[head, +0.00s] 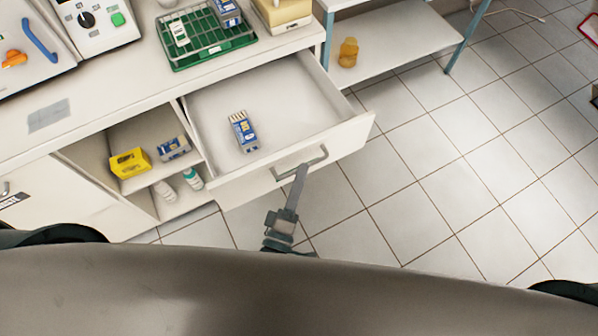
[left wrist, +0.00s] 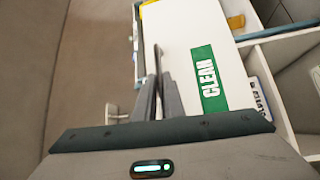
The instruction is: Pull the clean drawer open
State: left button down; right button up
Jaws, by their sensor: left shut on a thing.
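The clean drawer (head: 335,148) stands pulled out from the white counter unit, and its inside shows in the head view. A blue and white box (head: 243,131) lies in it. In the left wrist view the drawer front (left wrist: 180,45) bears a green CLEAN label (left wrist: 208,78). My left gripper (head: 299,172) is shut on the bar handle (head: 318,158) of the drawer front. In the left wrist view the gripper fingers (left wrist: 158,85) close around the handle. My right gripper is not in view.
Open shelves left of the drawer hold a yellow box (head: 130,162), a blue box (head: 174,148) and bottles (head: 193,178). A green tray with a wire rack (head: 205,48) stands on the countertop. Tiled floor (head: 430,190) to the right is clear.

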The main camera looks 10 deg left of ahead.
pick_arm(q)
jog(key=c, duration=1.8)
grip_release()
jog(key=shift+c, duration=0.2)
jog(key=shift+s, duration=0.15)
